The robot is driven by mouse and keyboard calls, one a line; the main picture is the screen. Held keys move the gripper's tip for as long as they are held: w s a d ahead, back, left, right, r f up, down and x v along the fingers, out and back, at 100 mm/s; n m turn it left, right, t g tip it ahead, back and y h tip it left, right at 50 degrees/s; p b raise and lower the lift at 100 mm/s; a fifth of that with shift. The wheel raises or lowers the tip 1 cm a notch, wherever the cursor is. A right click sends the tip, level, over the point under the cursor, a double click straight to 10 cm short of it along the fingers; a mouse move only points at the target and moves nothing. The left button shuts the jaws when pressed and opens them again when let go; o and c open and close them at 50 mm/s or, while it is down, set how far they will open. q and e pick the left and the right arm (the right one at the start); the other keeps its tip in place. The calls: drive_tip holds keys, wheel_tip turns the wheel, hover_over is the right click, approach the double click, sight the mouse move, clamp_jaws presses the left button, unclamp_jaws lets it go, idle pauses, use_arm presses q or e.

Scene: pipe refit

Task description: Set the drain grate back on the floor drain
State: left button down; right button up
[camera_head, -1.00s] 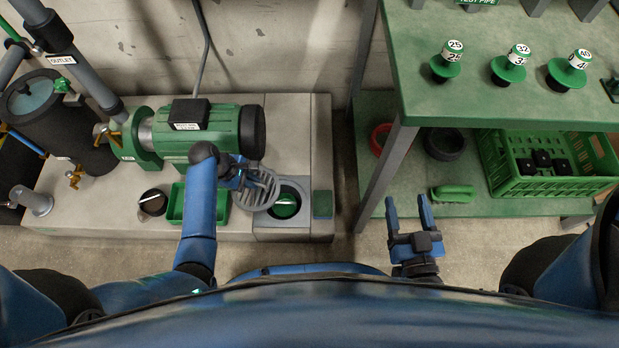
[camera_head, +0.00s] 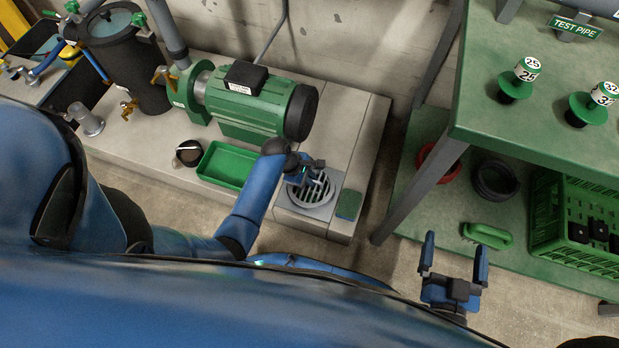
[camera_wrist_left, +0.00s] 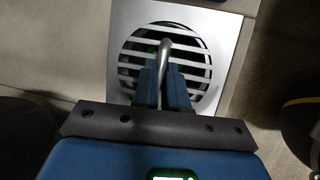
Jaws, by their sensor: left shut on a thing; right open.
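The drain grate (camera_head: 318,192) is a round grey grille with slats, lying over the floor drain. The floor drain has a square grey plate (camera_head: 322,209) on the concrete plinth. My left gripper (camera_head: 307,180) is over the grate. In the left wrist view its blue fingers (camera_wrist_left: 164,88) are shut on the curved handle of the grate (camera_wrist_left: 192,73). The grate covers the round opening there, with the plate (camera_wrist_left: 224,38) around it. Whether it sits fully flat I cannot tell. My right gripper (camera_head: 454,245) is open and empty, in front of the bench's lower shelf.
A green pump motor (camera_head: 245,108) stands behind the drain. A green tray (camera_head: 226,165) and a dark round cup (camera_head: 189,153) are to its left, a green pad (camera_head: 348,205) to its right. The green workbench (camera_head: 550,130) is further right. The floor between is clear.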

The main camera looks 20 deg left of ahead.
use_arm(q)
drive_tip(key=shift+f+b, duration=1)
drive_tip(key=shift+f, duration=0.1)
use_arm(e)
drive_tip(key=shift+f, duration=1.35)
use_arm(q)
drive_tip(key=shift+p, duration=0.8)
use_arm(e)
drive_tip(key=shift+r, duration=0.8)
use_arm(q)
drive_tip(key=shift+f+b, duration=0.4)
drive_tip(key=shift+f, duration=0.15)
use_arm(e)
drive_tip(key=shift+f, duration=0.4)
use_arm(q)
drive_tip(key=c, duration=1.4)
unclamp_jaws()
drive_tip(key=shift+c, duration=0.2)
drive_tip(key=p+v, duration=1.1)
drive_tip(key=p, duration=0.1)
use_arm(e)
wheel_tip(320, 180, up, 12)
use_arm(q)
drive_tip(key=shift+f, duration=0.1)
